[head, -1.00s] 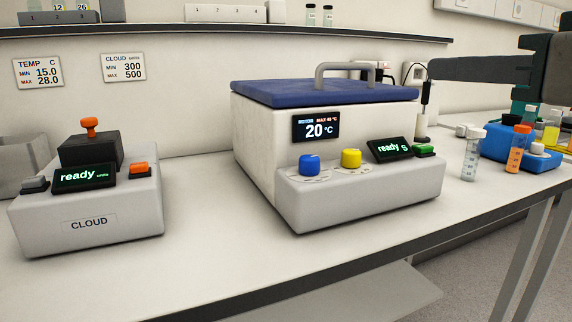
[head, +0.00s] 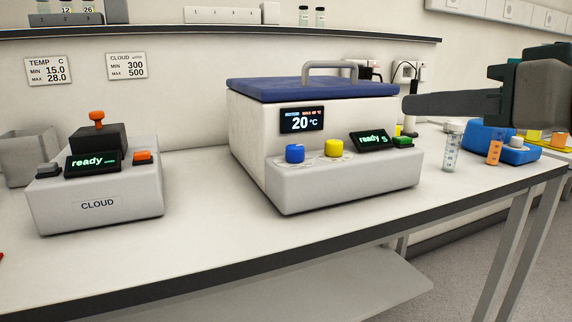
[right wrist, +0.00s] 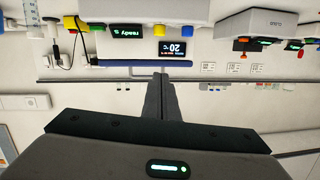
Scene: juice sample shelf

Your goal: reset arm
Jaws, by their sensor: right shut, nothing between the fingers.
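My right gripper (head: 406,105) comes in from the right in the head view. Its fingers are shut and empty, pointing left in front of the wall, just right of the blue-lidded bath. In the right wrist view the shut fingers (right wrist: 161,78) show edge-on with nothing between them. My left gripper is not in view.
The bath (head: 250,135), reading 20 °C, has blue and yellow knobs. The CLOUD meter (head: 100,205) stands left on the bench. A clear tube (head: 452,150), an orange tube (head: 495,148) and a blue rack (head: 520,153) stand right. The bench's front is mostly clear.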

